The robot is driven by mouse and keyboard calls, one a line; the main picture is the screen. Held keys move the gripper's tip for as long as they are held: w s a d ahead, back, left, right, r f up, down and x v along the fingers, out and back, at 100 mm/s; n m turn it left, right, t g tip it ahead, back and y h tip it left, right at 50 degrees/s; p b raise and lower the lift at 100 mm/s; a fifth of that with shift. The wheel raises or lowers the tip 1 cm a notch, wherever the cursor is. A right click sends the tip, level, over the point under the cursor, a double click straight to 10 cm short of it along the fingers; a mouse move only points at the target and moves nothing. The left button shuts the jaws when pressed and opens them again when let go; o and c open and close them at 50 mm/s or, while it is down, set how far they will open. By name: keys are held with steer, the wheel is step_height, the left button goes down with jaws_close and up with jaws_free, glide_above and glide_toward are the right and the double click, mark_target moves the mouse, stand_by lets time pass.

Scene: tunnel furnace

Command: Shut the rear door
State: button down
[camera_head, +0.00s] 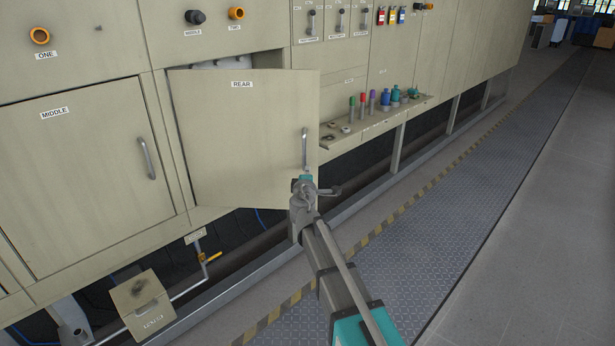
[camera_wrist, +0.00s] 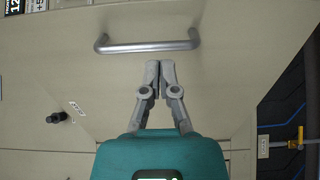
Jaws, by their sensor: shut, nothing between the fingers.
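The rear door (camera_head: 240,130) is a beige panel labelled REAR. It stands ajar, swung out from the cabinet, with a dark gap along its top and its handle side at the right. Its grey bar handle (camera_head: 304,148) is upright near the right edge. In the wrist view the handle (camera_wrist: 148,46) lies across the door face, just ahead of my gripper (camera_wrist: 153,64). My gripper's fingers are together and empty, in front of the door just short of the handle. In the head view my gripper (camera_head: 305,180) is below the handle; its fingertips are hard to make out there.
The middle door (camera_head: 75,175) is closed at the left. A yellow-handled valve (camera_head: 210,258) and a beige box (camera_head: 142,302) sit low. The walkway (camera_head: 430,210) at right is clear.

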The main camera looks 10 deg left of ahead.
mark_target(310, 153)
steer(key=w, duration=1)
steer(key=shift+w+a, duration=0.1)
steer(key=shift+a, duration=0.2)
steer(key=shift+w, duration=0.1)
